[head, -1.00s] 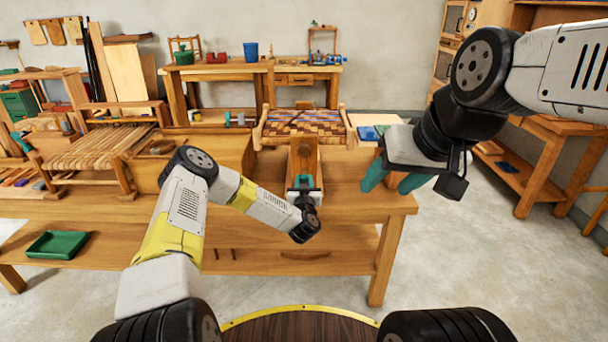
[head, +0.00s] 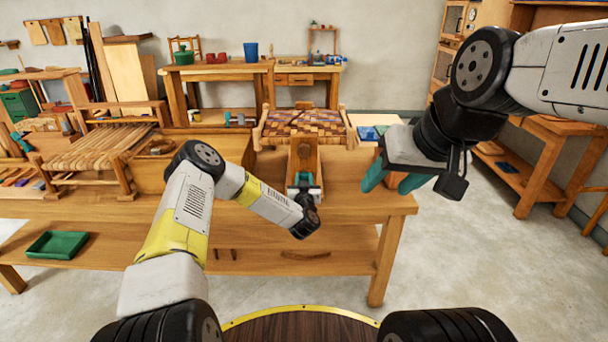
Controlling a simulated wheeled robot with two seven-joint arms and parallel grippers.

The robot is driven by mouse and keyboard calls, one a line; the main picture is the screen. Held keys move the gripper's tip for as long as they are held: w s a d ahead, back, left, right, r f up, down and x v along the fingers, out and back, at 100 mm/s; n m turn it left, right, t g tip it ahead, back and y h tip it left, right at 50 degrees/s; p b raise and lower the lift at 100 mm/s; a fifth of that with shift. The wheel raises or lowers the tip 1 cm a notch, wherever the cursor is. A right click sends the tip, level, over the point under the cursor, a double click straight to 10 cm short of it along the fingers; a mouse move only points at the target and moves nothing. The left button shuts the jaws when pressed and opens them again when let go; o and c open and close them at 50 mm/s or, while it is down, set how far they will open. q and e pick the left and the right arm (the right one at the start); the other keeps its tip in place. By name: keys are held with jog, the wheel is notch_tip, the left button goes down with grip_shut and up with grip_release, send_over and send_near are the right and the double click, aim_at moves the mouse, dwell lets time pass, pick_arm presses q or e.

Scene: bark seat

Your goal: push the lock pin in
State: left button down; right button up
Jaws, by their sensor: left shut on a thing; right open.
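A woven bark seat (head: 310,122) with a checkered brown pattern and wooden rails sits at the back edge of the workbench. Below its front stands a narrow wooden piece (head: 304,155), like a post or open box. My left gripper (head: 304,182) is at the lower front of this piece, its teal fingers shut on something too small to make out. I cannot pick out the lock pin; it may be hidden by the gripper.
The wooden workbench (head: 345,200) has bare room around my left gripper. A woven bench seat (head: 85,152) and a wooden box (head: 205,150) stand to the left. A green tray (head: 57,245) lies on the lower shelf. Blue pieces (head: 368,133) lie beside the seat.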

pick_arm(q)
jog(key=shift+w+a, duration=0.1)
jog(key=shift+w, duration=0.4)
jog(key=c, duration=1)
grip_release()
jog(key=shift+w, duration=0.15)
jog(key=shift+c, duration=0.2)
jog(key=s, duration=0.8)
jog(key=shift+w, duration=0.1)
